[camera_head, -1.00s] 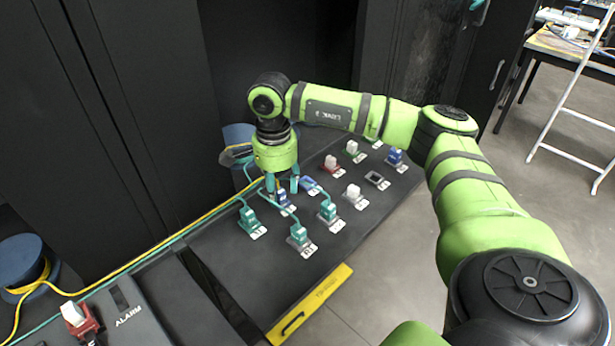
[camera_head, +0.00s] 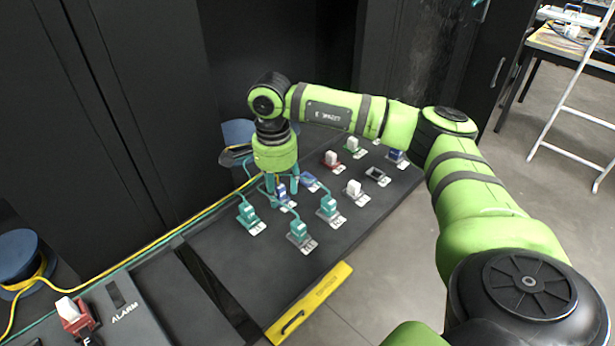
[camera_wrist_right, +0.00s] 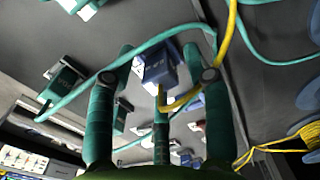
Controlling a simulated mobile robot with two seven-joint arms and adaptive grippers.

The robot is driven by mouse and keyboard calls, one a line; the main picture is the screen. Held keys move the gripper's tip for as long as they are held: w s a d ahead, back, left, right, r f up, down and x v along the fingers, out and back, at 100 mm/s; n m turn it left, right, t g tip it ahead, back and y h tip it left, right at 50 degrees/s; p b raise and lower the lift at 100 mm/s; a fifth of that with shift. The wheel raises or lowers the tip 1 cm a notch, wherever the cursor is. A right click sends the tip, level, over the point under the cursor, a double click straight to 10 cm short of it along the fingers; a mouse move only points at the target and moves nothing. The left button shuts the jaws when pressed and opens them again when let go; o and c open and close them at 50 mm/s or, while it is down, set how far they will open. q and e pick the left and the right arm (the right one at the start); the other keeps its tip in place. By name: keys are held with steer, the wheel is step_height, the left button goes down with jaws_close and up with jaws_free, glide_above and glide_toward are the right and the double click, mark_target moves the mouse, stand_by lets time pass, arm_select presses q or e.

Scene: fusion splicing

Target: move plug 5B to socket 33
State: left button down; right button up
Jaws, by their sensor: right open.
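My right gripper (camera_head: 282,186) points down over the black panel with its teal fingers apart. A blue plug (camera_head: 281,194) with a yellow cable stands between or just beside the fingers. In the right wrist view the blue plug (camera_wrist_right: 160,67) is upright between the open fingertips, with a gap on each side. The print on it is too blurred to read surely, so I cannot confirm that it is 5B. A blue-framed socket (camera_head: 309,180) lies just behind and right of the gripper. I cannot read which socket is 33. The left gripper is out of view.
Teal plugs with cables (camera_head: 248,214), (camera_head: 299,231), (camera_head: 328,206) stand close around the gripper. White-topped plugs (camera_head: 353,188) and a dark empty socket (camera_head: 376,174) are to the right. A teal cable (camera_wrist_right: 100,76) crosses the wrist view near the fingers.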

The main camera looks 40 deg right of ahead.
mark_target(278, 185)
stand_by(0.4)
jaws_close()
steer(key=shift+r, duration=0.2)
steer(key=shift+r+p, duration=1.85)
steer(key=shift+r, duration=1)
